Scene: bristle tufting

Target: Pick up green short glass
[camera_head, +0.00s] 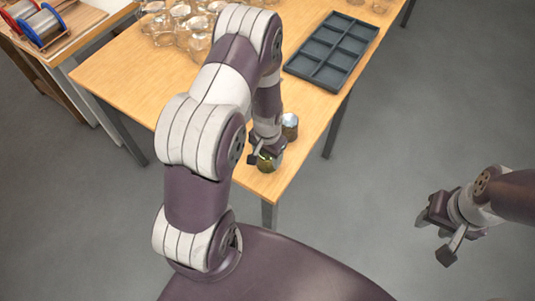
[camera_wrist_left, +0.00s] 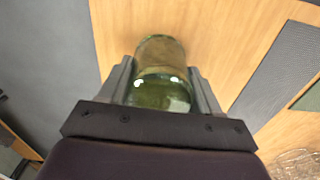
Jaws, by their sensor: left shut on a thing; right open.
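A green short glass (camera_wrist_left: 160,92) shows between the two fingers of my left gripper (camera_wrist_left: 163,85) in the left wrist view. The fingers lie along both its sides and the gripper is shut on it. In the head view the green glass (camera_head: 266,162) is partly hidden by my left gripper (camera_head: 262,157), near the table's front corner. I cannot tell whether the glass touches the table. My right gripper (camera_head: 440,231) is open and empty, off the table at the right.
A shiny metallic cup (camera_head: 290,124) stands just behind the green glass on the wooden table (camera_head: 120,75). A dark compartment tray (camera_head: 334,47) lies at the back right. Several clear glasses (camera_head: 165,38) stand at the back. Wire spools (camera_head: 40,25) are at the far left.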

